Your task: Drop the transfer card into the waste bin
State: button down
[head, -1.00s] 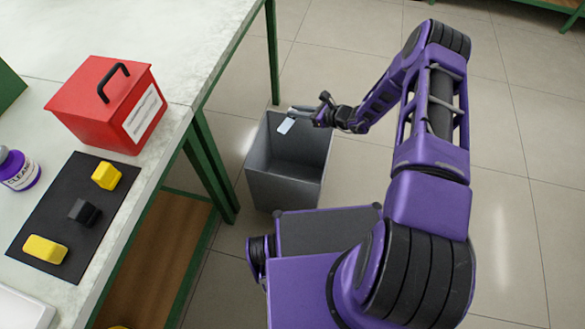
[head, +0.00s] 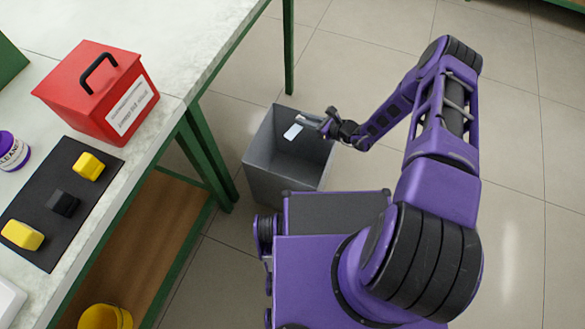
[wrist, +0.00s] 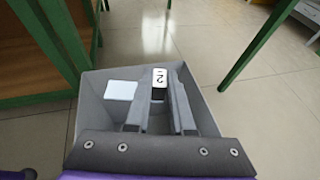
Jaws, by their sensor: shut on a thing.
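The waste bin (head: 262,180) is a grey open box on the floor beside the table. My gripper (head: 308,121) is over its opening, reaching in from the right. In the wrist view my gripper (wrist: 160,98) points into the bin (wrist: 90,105), its two fingers shut on the transfer card (wrist: 159,77), a small white piece marked "2". The fingers hide part of the card. A plain pale rectangle (wrist: 120,90) shows left of the fingers against the bin's inside, and in the head view (head: 293,131); I cannot tell whether it is loose or fixed there.
The table (head: 215,45) at left carries a red box (head: 90,95), a dark mat (head: 40,240) with yellow and black blocks, and a purple-labelled container (head: 12,152). A green table leg (head: 207,160) stands close to the bin. Floor to the right is clear.

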notch_tip(320, 180, down, 6)
jog(key=b, duration=0.4)
jog(key=shift+r, duration=0.1)
jog(key=c, duration=0.7)
grip_release()
jog(key=p+v, duration=0.2)
jog(key=v, duration=1.5)
jog(key=shift+s+r, duration=0.2)
